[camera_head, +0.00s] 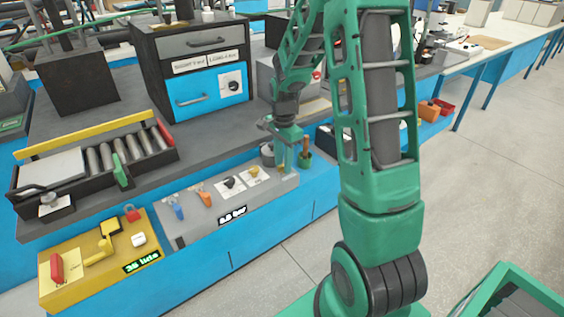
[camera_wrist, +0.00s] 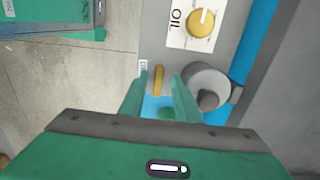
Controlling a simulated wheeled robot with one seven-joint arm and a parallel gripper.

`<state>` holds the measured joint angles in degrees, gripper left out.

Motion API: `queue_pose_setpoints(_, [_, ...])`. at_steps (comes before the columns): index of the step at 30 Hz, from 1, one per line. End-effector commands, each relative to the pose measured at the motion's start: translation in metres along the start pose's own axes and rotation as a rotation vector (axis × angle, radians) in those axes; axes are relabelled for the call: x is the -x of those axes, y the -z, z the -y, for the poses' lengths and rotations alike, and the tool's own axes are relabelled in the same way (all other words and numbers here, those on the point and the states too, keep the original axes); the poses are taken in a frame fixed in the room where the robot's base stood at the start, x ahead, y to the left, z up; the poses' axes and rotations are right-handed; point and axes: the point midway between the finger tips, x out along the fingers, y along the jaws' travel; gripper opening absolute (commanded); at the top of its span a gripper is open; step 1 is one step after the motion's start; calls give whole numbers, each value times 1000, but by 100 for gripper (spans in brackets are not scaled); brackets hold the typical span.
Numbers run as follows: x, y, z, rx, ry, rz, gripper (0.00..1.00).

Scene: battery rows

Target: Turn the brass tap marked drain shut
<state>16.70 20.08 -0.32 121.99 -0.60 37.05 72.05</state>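A small elongated brass tap (camera_wrist: 158,79) shows in the wrist view at the end of the grey panel, between my two fingertips. A small white label (camera_wrist: 143,67) lies beside it, too small to read. My gripper (camera_wrist: 157,84) is open, with a finger on each side of the tap and visible gaps between. I cannot tell how far above the tap the fingertips are. In the head view my gripper (camera_head: 291,165) points down at the right end of the grey panel (camera_head: 215,205) and hides the tap there.
A grey cylinder (camera_wrist: 208,82) stands close to my right finger in the wrist view. A yellow knob (camera_wrist: 201,22) on an OIL plate is above it. A blue tap (camera_head: 176,208) and orange tap (camera_head: 205,197) are left.

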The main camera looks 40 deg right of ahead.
Motion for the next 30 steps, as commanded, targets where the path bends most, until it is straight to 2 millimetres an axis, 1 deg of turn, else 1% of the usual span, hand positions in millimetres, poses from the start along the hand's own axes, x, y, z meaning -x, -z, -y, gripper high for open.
queue_pose_setpoints(5, [2, 1, -1, -2, -1, -1, 30])
queue_pose_setpoints(8, [11, 1, 0, -2, 0, -2, 30])
queue_pose_setpoints(11, [26, 1, 0, -2, 2, -2, 30])
queue_pose_setpoints(18, [72, 1, 1, -1, 2, -2, 30])
queue_pose_setpoints(21, [87, 0, 2, -1, 2, -2, 30])
queue_pose_setpoints(25, [100, 0, 1, -1, 0, -1, 30])
queue_pose_setpoints(30, [107, 0, 1, 0, -1, 0, 30])
